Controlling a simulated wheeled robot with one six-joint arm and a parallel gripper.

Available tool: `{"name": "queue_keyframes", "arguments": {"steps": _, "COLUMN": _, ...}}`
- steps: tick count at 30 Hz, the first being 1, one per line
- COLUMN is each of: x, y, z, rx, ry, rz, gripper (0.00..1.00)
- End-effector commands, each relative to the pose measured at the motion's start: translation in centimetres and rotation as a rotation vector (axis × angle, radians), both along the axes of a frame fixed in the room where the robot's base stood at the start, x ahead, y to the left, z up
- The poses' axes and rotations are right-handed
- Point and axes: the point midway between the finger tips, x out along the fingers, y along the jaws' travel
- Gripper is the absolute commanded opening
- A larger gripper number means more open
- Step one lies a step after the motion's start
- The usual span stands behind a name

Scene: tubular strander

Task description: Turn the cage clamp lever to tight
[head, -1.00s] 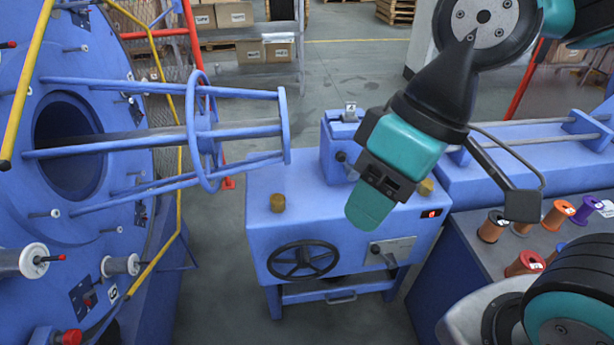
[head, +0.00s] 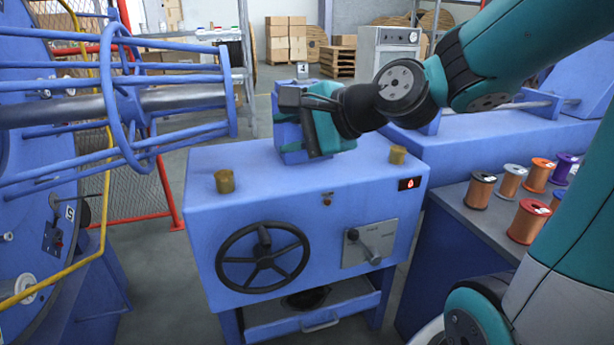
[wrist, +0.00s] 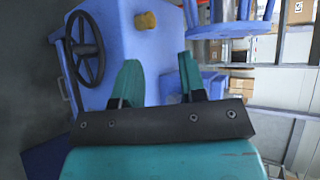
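A metal lever (head: 368,248) sits on a grey plate (head: 380,236) on the front of the blue machine box; the plate's lettering is too small to read. I cannot tell if this is the cage clamp lever. My gripper (head: 312,118) is above the box top, in front of the small blue block (head: 290,145), and hides much of it. In the wrist view my gripper (wrist: 157,75) has its two teal fingers apart with nothing held between them. The front lever does not clearly show in the wrist view.
A black handwheel (head: 262,257) is on the box front, left of the plate. Two brass knobs (head: 224,181) (head: 397,155) stand on the box top. The blue cage (head: 125,95) is at left. Several wire spools (head: 528,222) stand on the right bench.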

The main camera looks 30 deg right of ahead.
Motion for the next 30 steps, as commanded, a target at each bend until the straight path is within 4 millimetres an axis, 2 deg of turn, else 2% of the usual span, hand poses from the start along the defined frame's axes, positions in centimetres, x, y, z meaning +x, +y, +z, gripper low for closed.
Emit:
{"name": "queue_keyframes", "arguments": {"steps": 1, "x": 0.7, "y": -1.9, "z": -3.7, "rx": 0.093, "ry": -0.015, "rz": -0.102, "gripper": 0.38}}
{"name": "queue_keyframes", "arguments": {"steps": 3, "x": 1.4, "y": -4.3, "z": -5.4, "rx": 0.233, "ry": -0.043, "rz": -0.229, "gripper": 0.38}}
{"name": "queue_keyframes", "arguments": {"steps": 9, "x": 2.0, "y": -10.8, "z": -8.8, "rx": 0.595, "ry": -0.151, "rz": -0.508, "gripper": 0.38}}
{"name": "queue_keyframes", "arguments": {"steps": 13, "x": 1.8, "y": -13.6, "z": -9.8, "rx": 0.753, "ry": -0.213, "rz": -0.604, "gripper": 0.38}}
{"name": "queue_keyframes", "arguments": {"steps": 16, "x": 1.6, "y": -14.7, "z": -10.0, "rx": 0.824, "ry": -0.241, "rz": -0.640, "gripper": 0.38}}
{"name": "queue_keyframes", "arguments": {"steps": 20, "x": 1.8, "y": -15.3, "z": -9.6, "rx": 0.858, "ry": -0.252, "rz": -0.654, "gripper": 0.38}}
{"name": "queue_keyframes", "arguments": {"steps": 30, "x": 5.3, "y": -15.3, "z": -8.9, "rx": 0.858, "ry": -0.244, "rz": -0.647, "gripper": 0.38}}
